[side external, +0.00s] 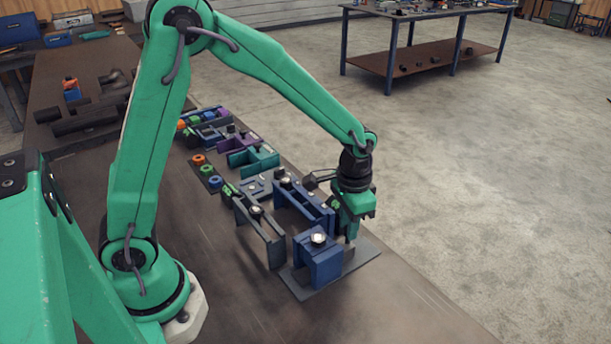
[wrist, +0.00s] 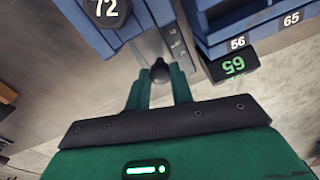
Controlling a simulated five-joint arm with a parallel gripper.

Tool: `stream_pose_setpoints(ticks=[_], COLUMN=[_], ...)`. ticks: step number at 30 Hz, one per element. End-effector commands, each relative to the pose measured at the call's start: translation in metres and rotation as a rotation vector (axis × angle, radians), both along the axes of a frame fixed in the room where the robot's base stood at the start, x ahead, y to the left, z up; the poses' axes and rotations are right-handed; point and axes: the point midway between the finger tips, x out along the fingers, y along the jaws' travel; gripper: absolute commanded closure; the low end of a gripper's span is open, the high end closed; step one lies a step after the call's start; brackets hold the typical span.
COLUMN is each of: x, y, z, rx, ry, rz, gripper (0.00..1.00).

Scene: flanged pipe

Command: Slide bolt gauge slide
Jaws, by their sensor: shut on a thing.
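In the wrist view, the two green fingers of my gripper (wrist: 160,84) are closed around a small dark knob (wrist: 160,68), one finger on each side. The knob sits at the near end of a grey strip with small marks (wrist: 171,42), which looks like the gauge slide. A blue block (wrist: 128,24) with a round dark cap marked 72 (wrist: 106,9) stands left of the strip. In the side view my gripper (side external: 351,238) points down beside the blue block (side external: 322,262), on its far side. The knob is hidden there.
A grey base plate (side external: 362,256) lies under the blue block. A long blue fixture (side external: 305,203) and a grey one (side external: 262,233) stand close behind. In the wrist view, blue parts marked 56 and 65 (wrist: 262,30) sit right of the fingers. The front bench is clear.

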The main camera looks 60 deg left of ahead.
Motion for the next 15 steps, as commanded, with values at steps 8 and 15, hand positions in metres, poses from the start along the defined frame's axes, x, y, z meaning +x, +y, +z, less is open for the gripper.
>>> stream_pose_setpoints(ticks=[8,15], x=[0.024,0.044], y=[0.000,0.000], z=[0.001,0.001], rx=[0.000,-0.001], ry=[-0.001,-0.003], rz=[0.000,0.001], gripper=[1.00,1.00])
